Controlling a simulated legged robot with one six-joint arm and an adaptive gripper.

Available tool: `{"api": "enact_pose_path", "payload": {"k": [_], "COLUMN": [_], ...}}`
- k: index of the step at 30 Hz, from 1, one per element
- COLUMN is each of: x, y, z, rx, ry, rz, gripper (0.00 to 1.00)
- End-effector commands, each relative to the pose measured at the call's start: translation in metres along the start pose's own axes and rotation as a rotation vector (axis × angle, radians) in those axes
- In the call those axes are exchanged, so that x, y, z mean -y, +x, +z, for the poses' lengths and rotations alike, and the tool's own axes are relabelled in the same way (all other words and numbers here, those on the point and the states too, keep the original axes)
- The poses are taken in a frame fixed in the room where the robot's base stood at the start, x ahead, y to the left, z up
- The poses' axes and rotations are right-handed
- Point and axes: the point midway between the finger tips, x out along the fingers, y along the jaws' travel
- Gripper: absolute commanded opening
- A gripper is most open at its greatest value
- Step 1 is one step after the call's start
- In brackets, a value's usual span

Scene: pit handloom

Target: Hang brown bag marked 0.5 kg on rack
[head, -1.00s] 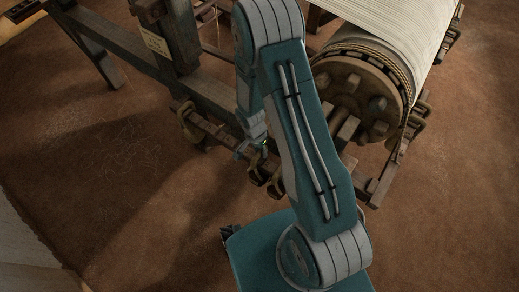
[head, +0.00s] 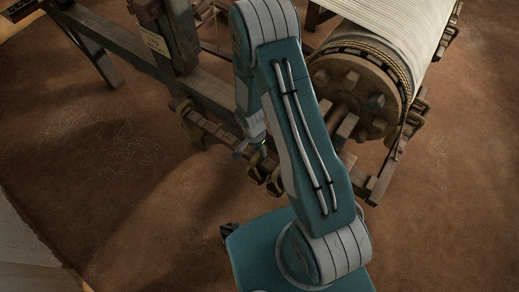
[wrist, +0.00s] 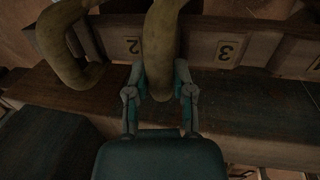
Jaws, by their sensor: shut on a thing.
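In the wrist view my gripper (wrist: 160,95) has its two fingers on either side of a thick, curved tan-brown piece (wrist: 160,50), and it is shut on it. The piece looks like a bag or its loop; no weight mark shows on it. It hangs in front of the wooden rack (wrist: 200,45), between number plates 2 (wrist: 133,46) and 3 (wrist: 227,50). I cannot tell whether the rack bears it. In the head view my gripper (head: 259,148) is small, beside the rack, and partly hidden by my arm.
Another tan curved piece (wrist: 62,45) hangs left of plate 2. In the head view, brown hanging pieces (head: 257,172) show below the gripper. The loom's toothed wooden drum (head: 352,95) stands to the right. The brown floor (head: 120,200) at lower left is open.

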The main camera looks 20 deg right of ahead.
Motion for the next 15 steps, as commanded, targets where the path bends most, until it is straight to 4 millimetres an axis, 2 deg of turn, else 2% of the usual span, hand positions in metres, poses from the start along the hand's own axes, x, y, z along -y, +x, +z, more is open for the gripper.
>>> {"api": "enact_pose_path", "payload": {"k": [5,6,7,8,15], "x": [0.0003,0.0003,0.0003,0.0003,-0.0001], "y": [0.0023,0.0023,0.0023,0.0022,0.0016], "z": [0.0004,0.0004,0.0004,0.0004,0.0005], "rx": [0.001,0.001,0.001,0.001,0.001], "ry": [0.000,0.000,0.000,0.000,0.000], "rz": [-0.001,-0.001,-0.001,-0.001,0.000], "gripper": [0.00,0.49,0.62,0.71,0.71]}}
